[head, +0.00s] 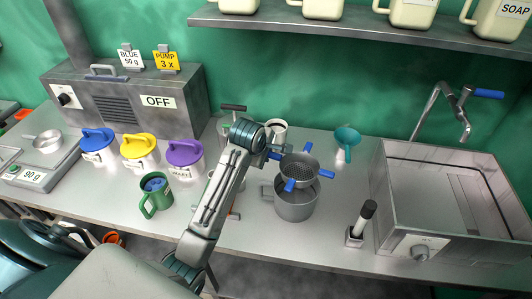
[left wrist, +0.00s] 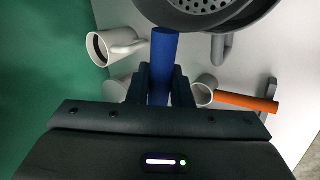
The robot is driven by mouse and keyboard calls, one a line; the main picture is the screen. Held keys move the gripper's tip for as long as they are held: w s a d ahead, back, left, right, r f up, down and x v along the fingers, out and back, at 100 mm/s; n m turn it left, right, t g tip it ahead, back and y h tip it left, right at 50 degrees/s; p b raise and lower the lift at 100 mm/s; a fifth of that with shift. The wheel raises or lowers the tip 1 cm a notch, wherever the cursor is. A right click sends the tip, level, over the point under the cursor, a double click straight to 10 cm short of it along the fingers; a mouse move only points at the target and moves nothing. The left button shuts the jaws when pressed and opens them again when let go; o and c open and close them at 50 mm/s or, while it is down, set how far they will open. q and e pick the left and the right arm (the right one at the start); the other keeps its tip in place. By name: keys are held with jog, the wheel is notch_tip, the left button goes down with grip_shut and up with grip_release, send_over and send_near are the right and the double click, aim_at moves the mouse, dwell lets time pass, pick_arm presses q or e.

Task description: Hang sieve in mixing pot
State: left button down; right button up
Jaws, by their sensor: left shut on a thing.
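The sieve (head: 300,168), a grey perforated bowl with blue tabs around its rim, is over the mouth of the grey mixing pot (head: 296,207). The pot stands upright on the counter with its handle to the left. My left gripper (head: 272,153) is shut on one blue tab of the sieve, on its left side. In the left wrist view the blue tab (left wrist: 165,50) runs from the fingers to the sieve (left wrist: 212,8). The sieve hides much of the pot's opening. I cannot tell whether it touches the rim. My right gripper is not in view.
A black-topped tool in a holder (head: 361,222) and the sink (head: 450,200) are right. A green jug (head: 155,195) and lidded tubs (head: 185,158) are left.

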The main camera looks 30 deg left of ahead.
pick_arm(q)
jog(key=shift+f, duration=0.45)
notch_tip(320, 180, down, 8)
jog(key=b, duration=0.1)
jog(key=shift+r, duration=0.25)
dwell(0.4)
jog(key=shift+f, duration=0.15)
dwell(0.9)
jog(key=c, duration=1.3)
grip_release()
jog(key=shift+c, duration=0.2)
jog(key=shift+o, duration=0.7)
jog(key=shift+s+f, duration=0.1)
